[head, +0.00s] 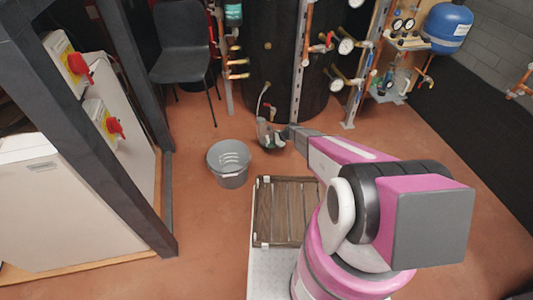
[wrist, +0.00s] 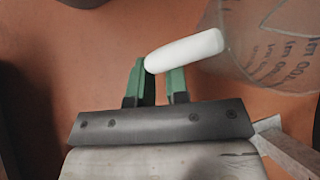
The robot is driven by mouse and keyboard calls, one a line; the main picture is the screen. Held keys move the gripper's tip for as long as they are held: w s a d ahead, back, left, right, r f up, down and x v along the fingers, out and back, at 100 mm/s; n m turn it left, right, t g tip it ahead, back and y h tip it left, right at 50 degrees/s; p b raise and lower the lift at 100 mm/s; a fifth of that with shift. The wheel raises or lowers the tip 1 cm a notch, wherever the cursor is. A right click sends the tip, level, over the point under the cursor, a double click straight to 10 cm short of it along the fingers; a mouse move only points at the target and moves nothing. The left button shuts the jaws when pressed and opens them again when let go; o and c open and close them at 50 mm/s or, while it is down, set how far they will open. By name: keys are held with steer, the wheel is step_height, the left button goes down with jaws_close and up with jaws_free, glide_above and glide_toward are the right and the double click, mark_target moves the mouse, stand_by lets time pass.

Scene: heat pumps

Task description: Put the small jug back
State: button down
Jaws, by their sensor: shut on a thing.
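The small jug is clear plastic with printed measuring marks. In the wrist view the jug (wrist: 270,45) fills the upper right, and its white handle (wrist: 190,48) reaches left to my green fingers. My gripper (wrist: 157,82) is shut on this handle. In the head view the jug (head: 263,130) is at my gripper (head: 280,138), in front of the large black tank and up and right of the grey bucket (head: 229,176). The jug's far side is cut off in the wrist view, and I cannot tell its exact height above the floor.
The black tank (head: 275,60) with pipes and gauges stands behind the jug. A black chair (head: 183,45) is at the upper left. Bare red-brown floor (head: 195,215) lies left of the crate.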

step_height(320, 180, down, 8)
steer(key=shift+r, duration=0.1)
stand_by(0.4)
steer(key=c, duration=1.1)
jaws_free()
steer(key=shift+f, duration=0.2)
steer(key=shift+r, duration=0.15)
